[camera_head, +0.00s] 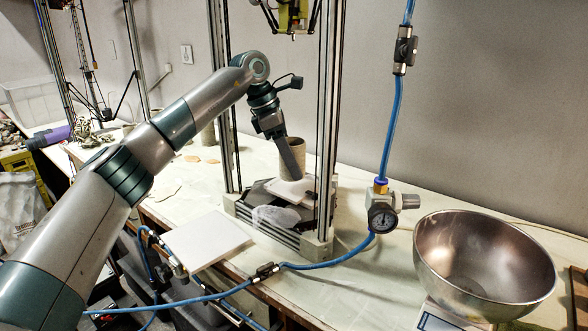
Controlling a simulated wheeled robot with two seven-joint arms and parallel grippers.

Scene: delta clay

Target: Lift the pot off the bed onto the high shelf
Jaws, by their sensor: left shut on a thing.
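The pot (293,150), a beige-grey clay cylinder, stands upright over the white plate of the printer bed (307,185), between the metal posts. My left gripper (291,172) reaches down from the upper left and is shut on the pot at its near left side. The fingers hide part of the pot's wall. I cannot tell whether the pot's base touches the plate. My right gripper is not in view. I cannot make out the high shelf.
Upright posts (329,110) of the printer frame stand close around the pot, with a print head (290,15) above. A blue hose with a pressure gauge (382,217) hangs to the right. A metal bowl (480,262) and a white board (207,240) stand nearby.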

